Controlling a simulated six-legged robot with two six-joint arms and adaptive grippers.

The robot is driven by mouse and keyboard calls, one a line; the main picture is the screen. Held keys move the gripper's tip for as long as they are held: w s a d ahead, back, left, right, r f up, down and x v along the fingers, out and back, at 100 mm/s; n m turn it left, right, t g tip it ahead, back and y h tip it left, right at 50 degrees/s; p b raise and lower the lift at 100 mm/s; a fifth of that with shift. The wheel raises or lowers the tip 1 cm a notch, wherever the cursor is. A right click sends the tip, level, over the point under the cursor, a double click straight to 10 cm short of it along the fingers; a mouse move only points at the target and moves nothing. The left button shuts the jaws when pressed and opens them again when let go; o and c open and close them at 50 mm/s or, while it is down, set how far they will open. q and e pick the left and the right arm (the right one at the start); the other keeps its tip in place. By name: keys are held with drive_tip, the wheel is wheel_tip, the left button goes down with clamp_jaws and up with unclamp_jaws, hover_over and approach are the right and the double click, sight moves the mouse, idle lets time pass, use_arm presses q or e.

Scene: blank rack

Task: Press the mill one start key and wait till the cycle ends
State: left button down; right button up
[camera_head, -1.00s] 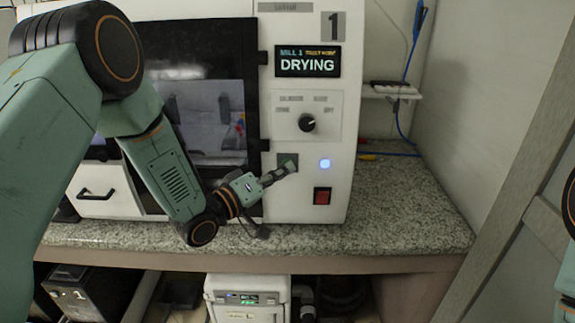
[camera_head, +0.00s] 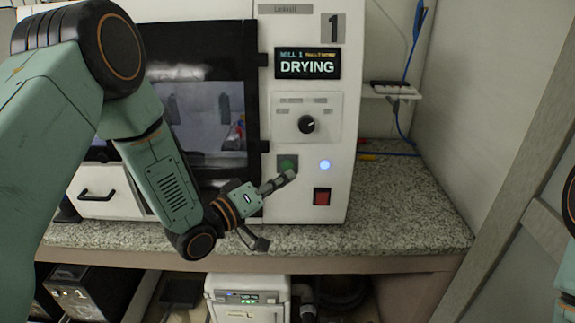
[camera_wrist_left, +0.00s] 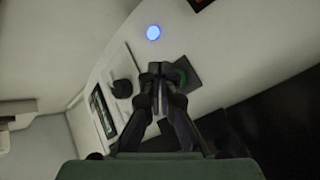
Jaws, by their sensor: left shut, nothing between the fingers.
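Mill one (camera_head: 335,207) is a white cabinet marked 1, with a dark window on its left. Its display (camera_head: 307,64) reads DRYING. The green start key (camera_head: 288,163) is on the front panel, beside a lit blue-white lamp (camera_head: 325,165). My left gripper (camera_head: 290,174) is shut and empty, its tips just below the green key in the head view. In the left wrist view the shut fingers (camera_wrist_left: 160,70) partly cover the green key (camera_wrist_left: 182,75); I cannot tell whether they touch the panel. My right gripper is not in view.
A red switch (camera_head: 322,197) is below the lamp and a black knob (camera_head: 307,124) above it. The granite counter (camera_head: 405,215) is clear to the right of the mill. A white unit (camera_head: 247,310) stands under the counter.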

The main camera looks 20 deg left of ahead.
use_arm(q)
drive_tip(key=shift+s+d+r+p, duration=0.15)
drive_tip(key=shift+s+d, duration=0.1)
drive_tip(key=shift+s, duration=0.65)
drive_tip(key=shift+s+d+f+p, duration=0.15)
drive_tip(key=shift+s+d, duration=0.1)
drive_tip(key=shift+s, duration=0.65)
drive_tip(key=shift+r, duration=0.1)
drive_tip(key=s+a+f+m+g+y+b, duration=0.1)
drive_tip(key=s+a+f+g+y, duration=0.2)
drive_tip(key=s+f, duration=0.5)
drive_tip(key=s+a+f+m+g+y, duration=0.15)
drive_tip(key=s+f+g+y, duration=0.3)
drive_tip(key=f, duration=0.75)
drive_tip(key=s+f+g+b, duration=0.1)
drive_tip(key=s+f+g, duration=0.1)
drive_tip(key=s, duration=0.5)
drive_tip(key=s+a+f+m+g+y+b, duration=0.1)
drive_tip(key=s+f+g, duration=0.2)
drive_tip(key=s+f, duration=0.2)
drive_tip(key=s+f+g, duration=0.3)
drive_tip(key=s, duration=0.8)
drive_tip(key=shift+s+a+f+y+b, duration=0.2)
drive_tip(key=shift+a+f+y+b, duration=0.15)
drive_tip(key=shift+b, duration=0.05)
drive_tip(key=shift+g, duration=0.25)
